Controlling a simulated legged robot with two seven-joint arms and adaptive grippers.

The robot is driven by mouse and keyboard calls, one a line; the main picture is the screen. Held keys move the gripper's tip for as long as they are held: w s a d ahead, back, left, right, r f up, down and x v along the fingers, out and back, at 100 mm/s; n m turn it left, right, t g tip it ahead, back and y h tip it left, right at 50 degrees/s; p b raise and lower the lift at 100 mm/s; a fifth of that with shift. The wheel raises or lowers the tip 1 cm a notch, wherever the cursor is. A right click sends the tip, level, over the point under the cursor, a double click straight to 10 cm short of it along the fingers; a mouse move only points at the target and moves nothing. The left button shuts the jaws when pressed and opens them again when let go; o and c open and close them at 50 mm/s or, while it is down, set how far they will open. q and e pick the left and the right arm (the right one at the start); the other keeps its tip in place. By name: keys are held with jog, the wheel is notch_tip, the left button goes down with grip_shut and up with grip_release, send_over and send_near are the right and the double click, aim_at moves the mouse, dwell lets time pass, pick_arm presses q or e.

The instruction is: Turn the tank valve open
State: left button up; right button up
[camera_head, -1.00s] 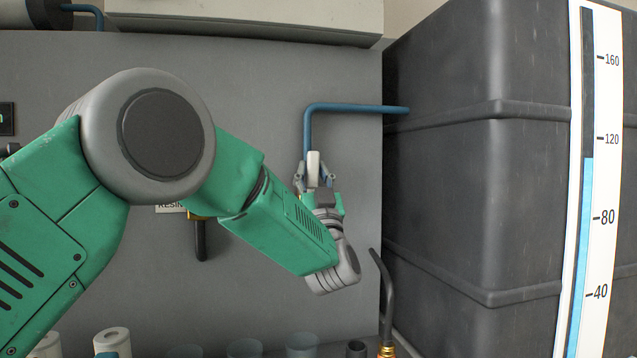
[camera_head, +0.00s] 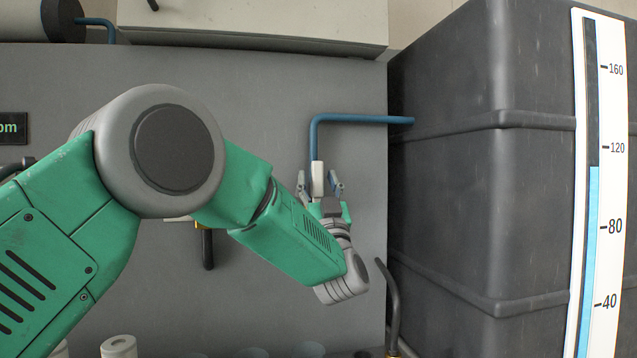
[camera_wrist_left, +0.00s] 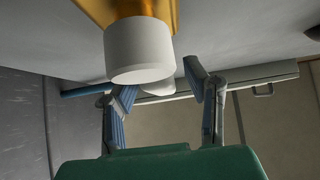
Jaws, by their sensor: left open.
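My left gripper (camera_head: 319,184) is open at the lower end of the blue pipe (camera_head: 314,138), in the middle of the head view. A white piece (camera_head: 317,172) at the pipe's end shows between its fingers. In the left wrist view, the open fingers (camera_wrist_left: 165,92) are below and behind a white cylinder (camera_wrist_left: 138,48) on a yellow-gold body (camera_wrist_left: 125,8). I cannot tell whether they touch it. A valve handle is not clearly visible. The pipe runs to the dark tank (camera_head: 450,180) at right. My right gripper is not in view.
The tank carries a level gauge (camera_head: 597,180), its blue column between 80 and 120. My left arm covers much of the grey panel (camera_head: 255,90). A black handle (camera_head: 207,250) hangs below the arm. A dark bent tube (camera_head: 391,300) stands by the tank.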

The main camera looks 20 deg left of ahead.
pick_arm(q)
jog(key=v, duration=1.2)
